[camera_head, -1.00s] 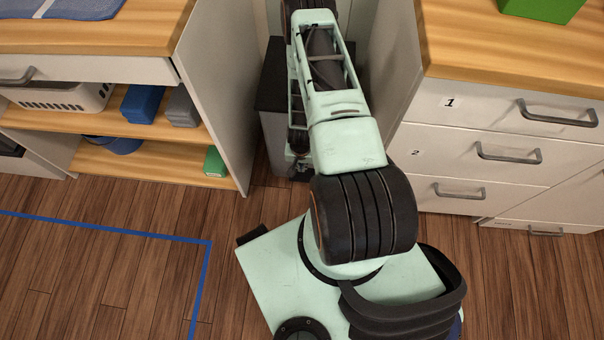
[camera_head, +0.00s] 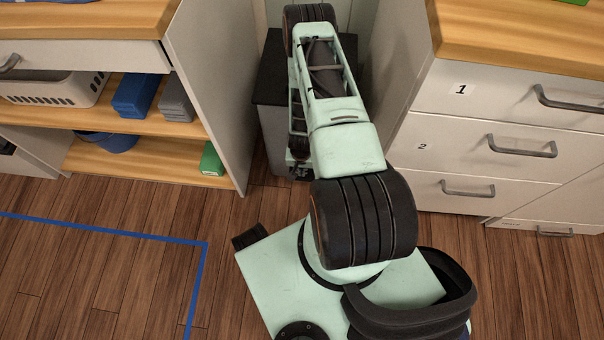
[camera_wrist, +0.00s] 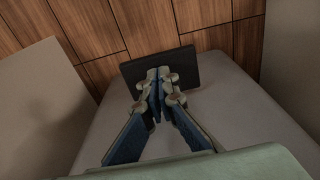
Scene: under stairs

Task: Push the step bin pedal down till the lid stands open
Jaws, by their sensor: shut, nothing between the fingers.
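The step bin stands in the gap between two cabinets, with a grey body (camera_head: 273,134) and a dark lid (camera_head: 268,84). The lid looks flat and shut; my arm hides its right part. In the wrist view the dark pedal (camera_wrist: 184,68) juts from the foot of the bin's grey front (camera_wrist: 235,105) over the floor. My gripper (camera_wrist: 158,74) is shut and empty, its fingertips over the pedal. I cannot tell whether they touch it. In the head view my gripper (camera_head: 299,170) is small and mostly hidden low by the bin's front.
A shelf cabinet side panel (camera_head: 212,90) stands close on the left, and a drawer cabinet (camera_head: 460,165) on the right. The gap is narrow. Blue tape (camera_head: 110,229) marks the floor at left. The wooden floor (camera_head: 120,275) in front is clear.

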